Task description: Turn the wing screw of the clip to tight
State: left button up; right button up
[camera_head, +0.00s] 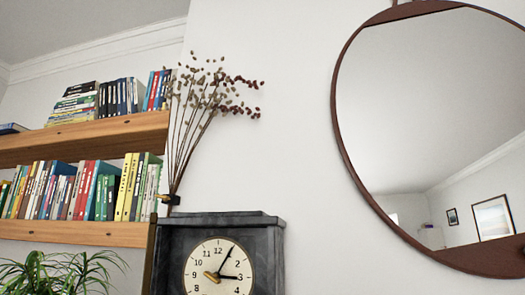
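A small dark clip (172,199) sits at the foot of a bunch of dried stems (190,130), just above the left end of a dark stone clock. A small brass-coloured piece shows at the clip's left side; it is too small to tell if it is the wing screw or how it is turned. The stems rise from the clip and fan up and to the right, with dark red and brownish heads. Neither of my grippers is in view.
The clock (167,255) has a round dial (213,278) and is cut off by the bottom edge. Wooden shelves (85,137) with books stand at left, close to the clip. A green plant (70,272) is at lower left. A round mirror (420,110) hangs at right. Bare wall lies between.

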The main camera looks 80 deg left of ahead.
aim_at(166, 198)
jog(key=u, duration=3.15)
